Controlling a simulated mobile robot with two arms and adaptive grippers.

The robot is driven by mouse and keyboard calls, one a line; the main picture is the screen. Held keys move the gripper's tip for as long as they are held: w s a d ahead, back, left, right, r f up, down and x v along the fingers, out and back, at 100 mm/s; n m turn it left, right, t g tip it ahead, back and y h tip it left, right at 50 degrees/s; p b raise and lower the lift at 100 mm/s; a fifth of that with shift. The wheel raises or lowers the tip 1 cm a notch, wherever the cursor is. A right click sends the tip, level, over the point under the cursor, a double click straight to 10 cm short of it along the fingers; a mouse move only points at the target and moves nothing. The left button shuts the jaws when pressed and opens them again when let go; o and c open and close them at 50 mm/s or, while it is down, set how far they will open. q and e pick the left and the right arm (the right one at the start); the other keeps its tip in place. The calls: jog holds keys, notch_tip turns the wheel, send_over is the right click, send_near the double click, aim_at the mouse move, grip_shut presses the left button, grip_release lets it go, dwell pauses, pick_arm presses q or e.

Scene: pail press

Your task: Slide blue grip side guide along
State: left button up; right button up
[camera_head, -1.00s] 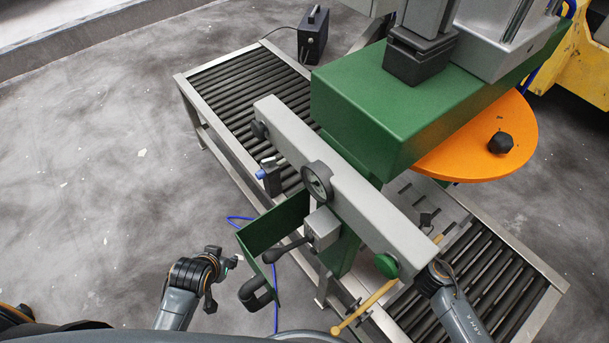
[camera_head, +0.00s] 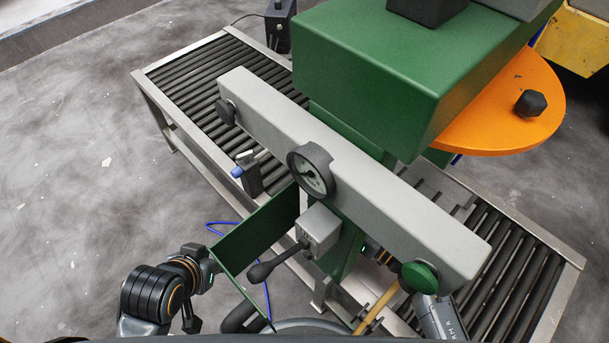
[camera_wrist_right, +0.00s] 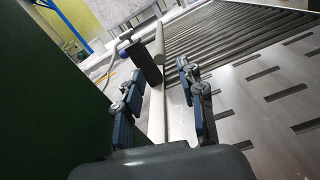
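The side guide's blue grip (camera_head: 237,172) sits on a dark block (camera_head: 250,174) at the near edge of the roller conveyor, left of the press. In the right wrist view the blue grip (camera_wrist_right: 125,52), the dark block (camera_wrist_right: 147,65) and a long pale rail (camera_wrist_right: 158,92) lie ahead. My right gripper (camera_wrist_right: 158,76) is open, its fingers on either side of the rail's line, with the block farther ahead. I cannot tell whether they touch the rail. In the head view the press hides this gripper. My left wrist (camera_head: 190,270) is beside the green panel; its gripper fingers cannot be seen.
A grey beam (camera_head: 340,180) with a gauge (camera_head: 311,171) crosses above the conveyor (camera_head: 205,80). A green panel (camera_head: 258,240) and a black-handled lever (camera_head: 270,268) stand in front. An orange disc (camera_head: 505,110) is at right. Floor at left is clear.

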jog(key=x, duration=0.9)
jog(key=shift+a, duration=0.1)
grip_shut()
